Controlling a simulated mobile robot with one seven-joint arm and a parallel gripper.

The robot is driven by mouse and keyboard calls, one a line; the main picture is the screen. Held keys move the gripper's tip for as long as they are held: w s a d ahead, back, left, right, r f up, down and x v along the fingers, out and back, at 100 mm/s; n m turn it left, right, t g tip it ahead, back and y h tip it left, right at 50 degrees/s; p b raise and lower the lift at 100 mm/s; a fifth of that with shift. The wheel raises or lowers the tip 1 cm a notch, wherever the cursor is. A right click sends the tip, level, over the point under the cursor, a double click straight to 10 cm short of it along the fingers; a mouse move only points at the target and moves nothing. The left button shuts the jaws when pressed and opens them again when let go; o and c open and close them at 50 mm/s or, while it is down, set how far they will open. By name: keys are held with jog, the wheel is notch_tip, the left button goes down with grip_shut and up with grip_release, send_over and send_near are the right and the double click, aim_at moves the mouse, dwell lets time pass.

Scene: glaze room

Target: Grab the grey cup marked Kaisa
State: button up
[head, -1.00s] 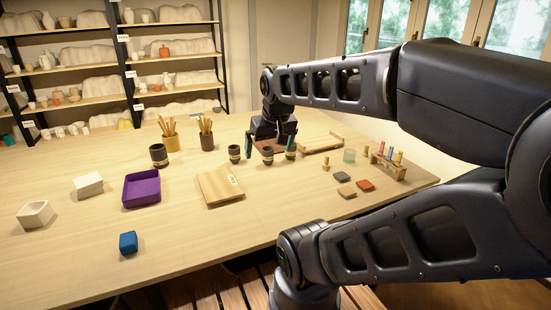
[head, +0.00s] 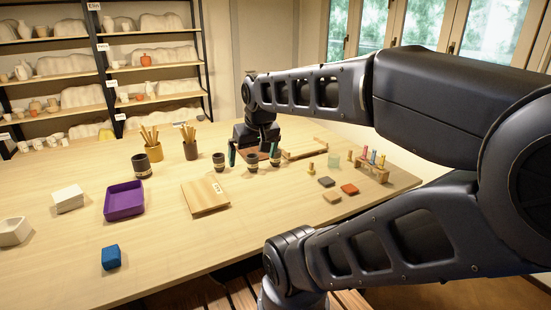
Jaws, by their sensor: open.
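Several dark grey cups with a pale band stand on the table. One cup (head: 252,161) shows between the two fingers of my open gripper (head: 252,154) in the head view. I cannot tell how near the fingers are to it in depth. A second grey cup (head: 219,162) stands just left of the left finger. A third grey cup (head: 275,158) is at the right finger and partly hidden by it. A larger grey cup (head: 142,167) stands farther left. The names on the bands are too small to read, so I cannot tell which is marked Kaisa.
Two tool pots, yellow (head: 153,152) and brown (head: 190,149), stand behind the cups. A wooden board (head: 205,196), purple tray (head: 125,202) and blue block (head: 111,257) lie in front. A rack of coloured vials (head: 371,167) stands right.

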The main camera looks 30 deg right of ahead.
jog(key=shift+c, duration=0.4)
jog(key=c, duration=0.4)
